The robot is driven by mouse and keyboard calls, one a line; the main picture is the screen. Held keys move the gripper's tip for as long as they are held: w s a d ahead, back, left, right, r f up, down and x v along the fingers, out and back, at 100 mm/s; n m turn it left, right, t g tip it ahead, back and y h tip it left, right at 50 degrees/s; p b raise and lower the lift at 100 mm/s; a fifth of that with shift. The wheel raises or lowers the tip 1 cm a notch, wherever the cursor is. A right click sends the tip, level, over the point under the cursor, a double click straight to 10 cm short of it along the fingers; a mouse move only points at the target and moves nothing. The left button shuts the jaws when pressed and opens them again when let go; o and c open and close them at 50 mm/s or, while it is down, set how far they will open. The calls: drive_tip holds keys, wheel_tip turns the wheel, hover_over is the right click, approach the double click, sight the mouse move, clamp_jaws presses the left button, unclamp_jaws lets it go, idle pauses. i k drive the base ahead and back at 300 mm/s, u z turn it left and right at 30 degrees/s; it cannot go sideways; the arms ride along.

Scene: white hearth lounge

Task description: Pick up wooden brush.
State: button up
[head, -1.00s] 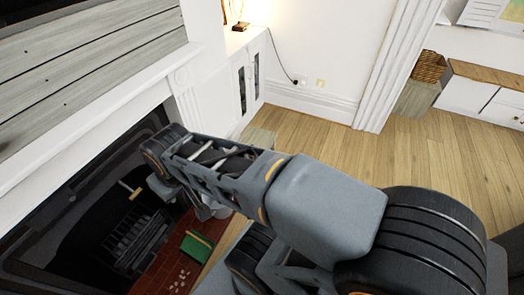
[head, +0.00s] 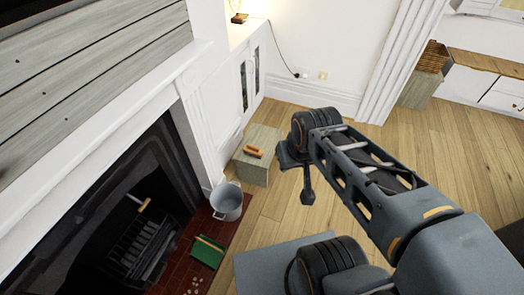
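An orange-brown wooden brush (head: 254,151) lies on top of a pale grey-brown wooden box (head: 260,172), beside the white cabinet. My gripper (head: 307,196) hangs to the right of the box, pointing down and apart from the brush. Its fingers show only as one narrow dark shape, so I cannot tell whether it is open or shut. I see nothing held in it.
A grey metal bucket (head: 228,203) stands on the red-tiled hearth, close to the box. A green book-like item (head: 208,252) lies on the hearth. The fireplace holds a dark grate (head: 135,246). The wooden floor (head: 440,150) at right is clear.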

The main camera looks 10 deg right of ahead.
sight(250, 150)
drive_tip(key=u, duration=2.1)
drive_tip(key=k, duration=0.95)
drive_tip(key=z, duration=0.5)
